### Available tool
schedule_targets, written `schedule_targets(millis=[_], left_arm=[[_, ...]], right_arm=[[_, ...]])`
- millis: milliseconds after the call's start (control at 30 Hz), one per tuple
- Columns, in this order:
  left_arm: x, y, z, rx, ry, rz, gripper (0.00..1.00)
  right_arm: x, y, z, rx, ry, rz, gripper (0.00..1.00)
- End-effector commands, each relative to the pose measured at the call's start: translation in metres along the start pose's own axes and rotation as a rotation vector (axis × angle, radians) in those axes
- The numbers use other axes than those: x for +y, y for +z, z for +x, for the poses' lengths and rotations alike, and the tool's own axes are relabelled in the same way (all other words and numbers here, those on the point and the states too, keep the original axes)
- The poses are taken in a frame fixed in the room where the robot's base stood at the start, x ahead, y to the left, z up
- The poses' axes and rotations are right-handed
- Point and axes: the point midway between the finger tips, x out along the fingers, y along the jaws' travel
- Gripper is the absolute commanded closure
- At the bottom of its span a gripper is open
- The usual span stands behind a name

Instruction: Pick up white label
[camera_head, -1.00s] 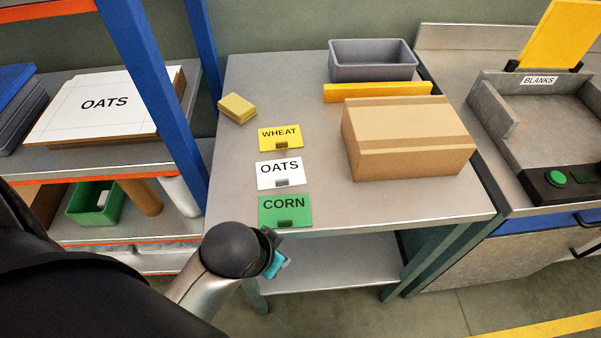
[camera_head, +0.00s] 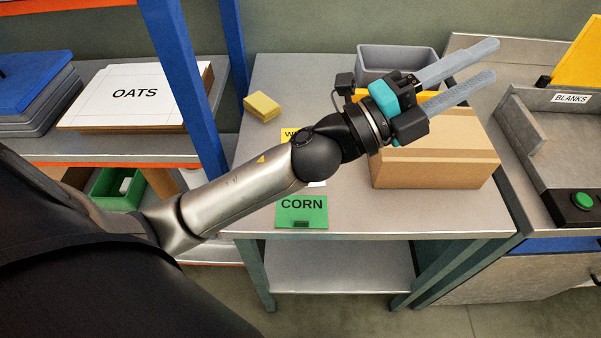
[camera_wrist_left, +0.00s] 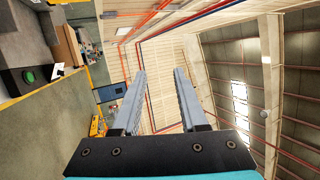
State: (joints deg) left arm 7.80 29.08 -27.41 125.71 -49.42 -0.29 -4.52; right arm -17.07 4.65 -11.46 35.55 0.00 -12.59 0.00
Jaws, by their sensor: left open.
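The white label lies on the grey table and is almost wholly hidden behind my left arm; only a small white sliver (camera_head: 317,184) shows below the arm. My left gripper (camera_head: 488,62) is open and empty, raised over the back right of the table, with its fingers pointing to the upper right. In the left wrist view the two fingers (camera_wrist_left: 160,72) stand apart with nothing between them. The label is not in that view. My right gripper is not in view.
The green CORN label (camera_head: 302,212) lies at the table's front edge. The yellow WHEAT label (camera_head: 289,135) is partly covered by my arm. A yellow sponge-like block (camera_head: 262,107), a cardboard box (camera_head: 440,170) and a grey bin (camera_head: 385,55) stand on the table (camera_head: 350,218).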

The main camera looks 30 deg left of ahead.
Motion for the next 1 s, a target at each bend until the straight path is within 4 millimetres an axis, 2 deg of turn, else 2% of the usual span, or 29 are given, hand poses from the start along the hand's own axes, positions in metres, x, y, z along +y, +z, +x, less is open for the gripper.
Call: schedule_targets(millis=[100, 200, 300, 433, 567, 667, 700, 767, 900, 1000], left_arm=[[0.003, -0.039, 0.007, 0.266, 0.020, 0.206, 0.57], [0.019, -0.065, 0.000, 0.484, 0.066, 0.375, 0.57], [0.042, -0.080, -0.015, 0.695, 0.140, 0.537, 0.57], [0.077, -0.075, -0.045, 0.954, 0.283, 0.732, 0.57], [0.107, -0.045, -0.084, 1.190, 0.480, 0.905, 0.57], [0.121, -0.005, -0.117, 1.348, 0.670, 1.012, 0.57], [0.123, 0.013, -0.131, 1.404, 0.757, 1.048, 0.57], [0.121, 0.042, -0.150, 1.478, 0.889, 1.089, 0.57], [0.104, 0.102, -0.190, 1.597, 1.177, 1.132, 0.57], [0.089, 0.130, -0.209, 1.640, 1.330, 1.131, 0.57]], right_arm=[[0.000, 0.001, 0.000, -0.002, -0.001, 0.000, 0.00], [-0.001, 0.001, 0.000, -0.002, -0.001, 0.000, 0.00], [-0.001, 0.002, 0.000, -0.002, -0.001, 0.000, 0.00], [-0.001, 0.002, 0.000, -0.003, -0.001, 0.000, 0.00], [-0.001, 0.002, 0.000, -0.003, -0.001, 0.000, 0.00], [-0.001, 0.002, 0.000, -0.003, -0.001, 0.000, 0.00], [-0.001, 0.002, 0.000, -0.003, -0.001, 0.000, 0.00], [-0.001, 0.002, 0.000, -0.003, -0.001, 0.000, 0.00], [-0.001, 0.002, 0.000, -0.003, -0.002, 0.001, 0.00], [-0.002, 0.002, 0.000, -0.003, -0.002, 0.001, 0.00]])
